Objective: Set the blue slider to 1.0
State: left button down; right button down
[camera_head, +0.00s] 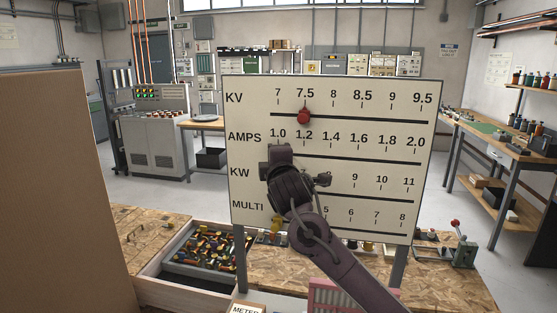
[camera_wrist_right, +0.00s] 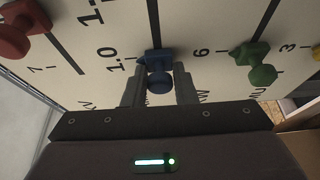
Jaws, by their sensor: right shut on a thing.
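A pale upright board (camera_head: 400,165) carries the KV, AMPS, KW and MULTI scales. My right gripper (camera_head: 279,158) is at the left end of the AMPS row, just below the 1.0 label, and hides the blue slider in the head view. In the right wrist view the blue slider (camera_wrist_right: 158,68) sits at the end of its slot, level with the 1.0 mark. The fingers of my right gripper (camera_wrist_right: 158,84) are on either side of its knob, shut on it. My left gripper is not in view.
A red slider (camera_head: 304,116) is near 7.5 on KV. A green slider (camera_wrist_right: 261,64) is near 6 on KW, and a yellow slider (camera_head: 277,225) is at the left of MULTI. A drawer of small parts (camera_head: 161,275) lies front left. A brown panel (camera_head: 55,190) fills the left side.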

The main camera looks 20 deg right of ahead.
jog(key=c, duration=1.6)
grip_release()
jog(key=shift+a, duration=0.15)
jog(key=o, duration=0.3)
jog(key=shift+w+a, duration=0.15)
jog(key=s+a+b, duration=0.1)
jog(key=s+b, duration=0.2)
jog(key=s, duration=0.4)
jog(key=shift+s, duration=0.35)
jog(key=shift+a, duration=0.1)
